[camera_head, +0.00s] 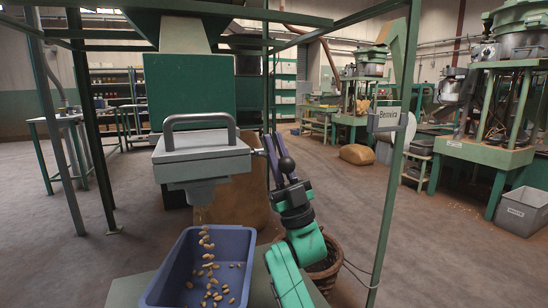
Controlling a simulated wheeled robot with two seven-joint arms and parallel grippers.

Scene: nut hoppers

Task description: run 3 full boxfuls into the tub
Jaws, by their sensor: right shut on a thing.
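The grey metal box (205,163) with a big loop handle hangs under the green hopper (190,90). A lever with a black ball knob (287,165) sticks out from its right side. My right gripper (279,168) is at the lever, shut on its knob end; the fingers partly hide it. The blue tub (165,285) stands below the box's spout (201,192). A thin stream of nuts (206,240) runs from under the spout down into the tub. Several nuts lie scattered on its floor. My left gripper is out of view.
Green frame posts stand at left (62,140) and right (392,170), the right one bearing a "Beinvira" sign (384,119). A wicker basket (325,270) stands behind my right arm. Green machines and a grey "WASTE" bin (522,211) are at far right.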

